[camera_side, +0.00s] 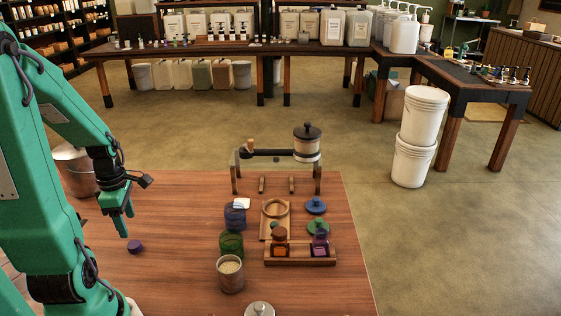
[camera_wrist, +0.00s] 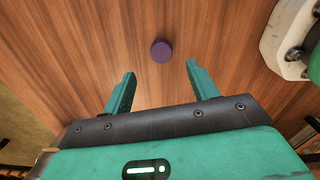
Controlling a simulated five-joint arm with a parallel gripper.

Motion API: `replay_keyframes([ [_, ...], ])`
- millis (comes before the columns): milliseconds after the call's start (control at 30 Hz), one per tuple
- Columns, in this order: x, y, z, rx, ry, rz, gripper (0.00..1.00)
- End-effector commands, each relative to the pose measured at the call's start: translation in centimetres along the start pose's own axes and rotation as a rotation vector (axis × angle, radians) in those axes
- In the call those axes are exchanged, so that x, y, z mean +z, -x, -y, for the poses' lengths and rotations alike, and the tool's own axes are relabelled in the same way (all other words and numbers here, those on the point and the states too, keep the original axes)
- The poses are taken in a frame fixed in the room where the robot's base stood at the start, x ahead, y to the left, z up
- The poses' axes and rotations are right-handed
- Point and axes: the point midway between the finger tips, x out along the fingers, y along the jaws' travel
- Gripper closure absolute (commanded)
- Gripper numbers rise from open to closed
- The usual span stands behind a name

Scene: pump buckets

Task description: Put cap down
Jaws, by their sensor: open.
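A small purple cap (camera_side: 134,246) lies on the wooden table at the left, close to my arm. In the wrist view the cap (camera_wrist: 161,51) lies flat just beyond the fingertips, roughly centred between them. My gripper (camera_side: 124,226) is above the table, a little above and to the left of the cap in the side view. In the wrist view my gripper (camera_wrist: 160,70) has its two green fingers apart with nothing between them, and it does not touch the cap.
A blue jar (camera_side: 235,217), a green jar (camera_side: 231,244) and a metal cup (camera_side: 230,276) stand right of the cap. A wooden rack (camera_side: 300,257) holds small bottles. Blue (camera_side: 315,206) and green (camera_side: 318,228) lids lie behind it. The table around the cap is clear.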

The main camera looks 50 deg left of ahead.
Motion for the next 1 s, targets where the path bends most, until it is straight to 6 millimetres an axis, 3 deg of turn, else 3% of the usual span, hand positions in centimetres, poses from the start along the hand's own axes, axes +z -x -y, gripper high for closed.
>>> replay_keyframes([
  [300,0.1,-2.0,0.0,-0.001,-0.002,0.000,0.41],
  [667,0.1,-2.5,0.1,-0.001,-0.003,0.000,0.41],
  [1000,0.5,-5.3,0.3,-0.004,-0.003,0.000,0.41],
])
